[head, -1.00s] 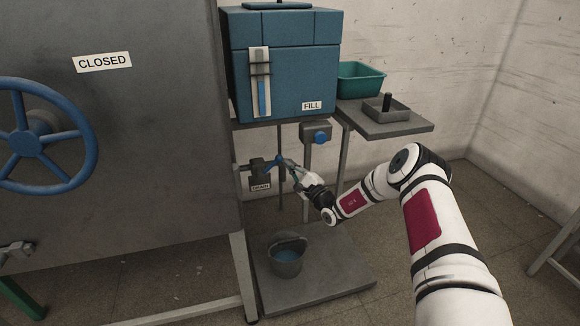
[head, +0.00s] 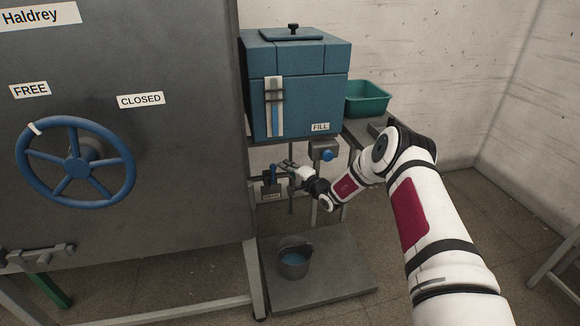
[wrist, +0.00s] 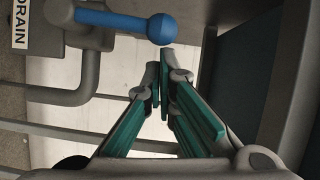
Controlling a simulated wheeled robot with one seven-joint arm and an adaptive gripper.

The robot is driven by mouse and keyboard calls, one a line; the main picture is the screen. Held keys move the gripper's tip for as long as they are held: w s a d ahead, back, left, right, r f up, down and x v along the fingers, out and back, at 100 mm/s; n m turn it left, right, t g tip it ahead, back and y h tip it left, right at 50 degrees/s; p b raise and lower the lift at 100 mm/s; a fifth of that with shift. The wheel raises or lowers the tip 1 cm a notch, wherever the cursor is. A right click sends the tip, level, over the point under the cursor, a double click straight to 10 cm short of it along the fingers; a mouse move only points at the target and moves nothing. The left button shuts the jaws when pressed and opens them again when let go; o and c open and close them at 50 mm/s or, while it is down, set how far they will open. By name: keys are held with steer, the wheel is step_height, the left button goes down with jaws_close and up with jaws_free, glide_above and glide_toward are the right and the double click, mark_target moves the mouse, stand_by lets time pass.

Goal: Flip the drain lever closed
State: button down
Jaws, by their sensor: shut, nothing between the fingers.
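The blue drain lever (head: 274,173) stands up from the grey drain valve (head: 270,188) beside the dark cabinet. In the wrist view the lever (wrist: 125,24) ends in a round knob and the DRAIN label (wrist: 19,27) is at the upper left. My gripper (head: 287,165) is just right of the lever. In the wrist view my gripper (wrist: 159,72) is shut and empty, with its tips just below the knob. I cannot tell whether the tips touch the knob.
A bucket (head: 293,262) with bluish liquid stands on a low grey platform (head: 330,280) below the valve. The blue tank (head: 300,100) marked FILL is above, with a blue-knobbed fill valve (head: 327,155) to the right. A blue handwheel (head: 76,165) is on the cabinet.

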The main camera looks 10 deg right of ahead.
steer(key=shift+a+r, duration=0.15)
steer(key=shift+a, duration=0.2)
stand_by(0.4)
steer(key=v, duration=1.2)
